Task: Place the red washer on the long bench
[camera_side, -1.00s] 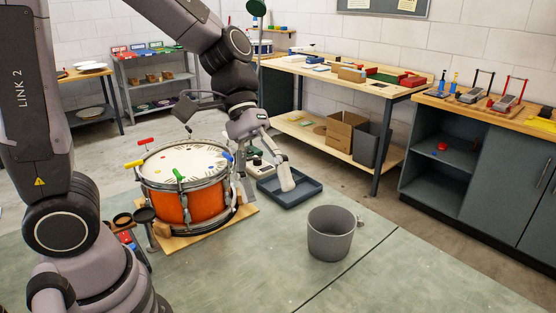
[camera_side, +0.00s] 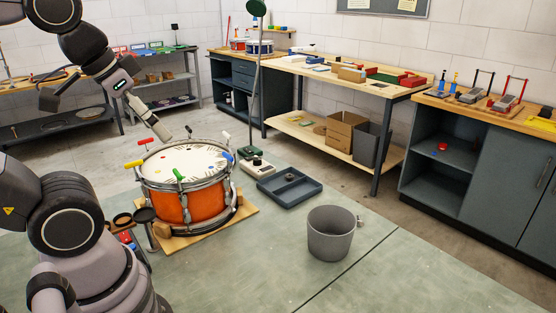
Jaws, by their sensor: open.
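My gripper (camera_side: 163,134) is above the far rim of the orange drum (camera_side: 180,206), pointing down and right. It is open, seen nearly edge-on, with no object visible between its fingers. Small coloured specks lie on the drum's pale head (camera_side: 185,163), but I cannot make out a red washer among them. The long wooden-topped bench (camera_side: 388,92) runs along the back wall, with several tools and boxes on top. It stands well to the right of my gripper.
A grey bucket (camera_side: 331,238) and a dark blue tray (camera_side: 290,192) stand on the floor right of the drum. A green lamp (camera_side: 257,8) on a tall pole rises behind the drum. A small red object (camera_side: 442,147) sits on the right cabinet's shelf.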

